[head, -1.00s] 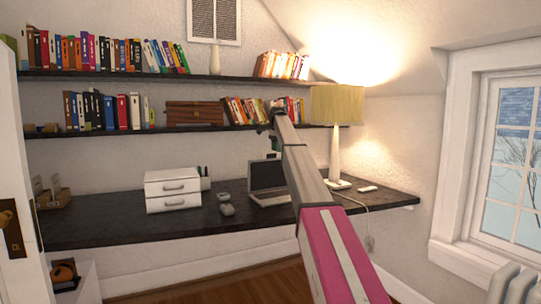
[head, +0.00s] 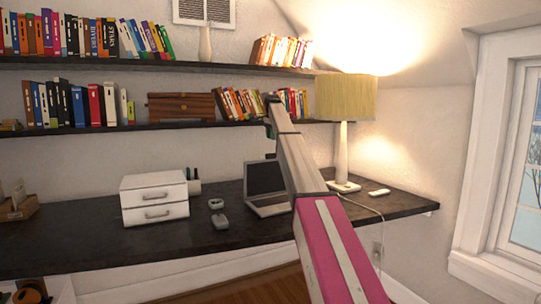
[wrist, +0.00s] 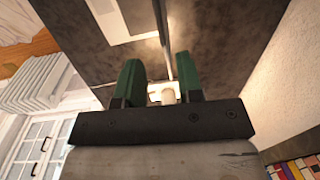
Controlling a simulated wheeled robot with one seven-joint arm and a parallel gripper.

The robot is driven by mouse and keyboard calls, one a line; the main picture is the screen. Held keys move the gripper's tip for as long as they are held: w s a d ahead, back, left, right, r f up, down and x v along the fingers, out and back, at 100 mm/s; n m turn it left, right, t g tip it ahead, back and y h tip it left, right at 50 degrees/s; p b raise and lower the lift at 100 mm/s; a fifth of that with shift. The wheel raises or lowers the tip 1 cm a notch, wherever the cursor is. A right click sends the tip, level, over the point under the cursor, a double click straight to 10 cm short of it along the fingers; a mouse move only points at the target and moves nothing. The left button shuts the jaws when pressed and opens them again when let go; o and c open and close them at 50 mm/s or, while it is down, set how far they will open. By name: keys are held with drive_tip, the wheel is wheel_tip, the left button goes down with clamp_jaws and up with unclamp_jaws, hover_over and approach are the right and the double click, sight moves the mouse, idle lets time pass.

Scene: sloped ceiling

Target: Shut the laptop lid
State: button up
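The laptop (head: 267,206) stands open on the dark desk, its dark screen (head: 265,178) raised and facing the room. My arm crosses in front of its right side and hides part of it. My gripper (head: 270,131) is above the laptop, small and partly hidden by the arm in the head view. In the wrist view my gripper (wrist: 158,82) shows two green fingers apart with a gap between them. A thin dark edge, perhaps the lid (wrist: 161,40), runs toward that gap. I cannot tell whether a finger touches it.
The desk (head: 80,239) also holds a white drawer box (head: 154,198), a mouse (head: 222,221) and a lit lamp (head: 346,97). Two dark shelves of books (head: 85,105) hang above. A window (head: 520,150) is on the right.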

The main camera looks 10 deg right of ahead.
drive_tip(key=f, duration=1)
drive_tip(key=shift+w+a+f, duration=0.1)
drive_tip(key=shift+w+f, duration=0.1)
drive_tip(key=shift+w, duration=0.05)
clamp_jaws()
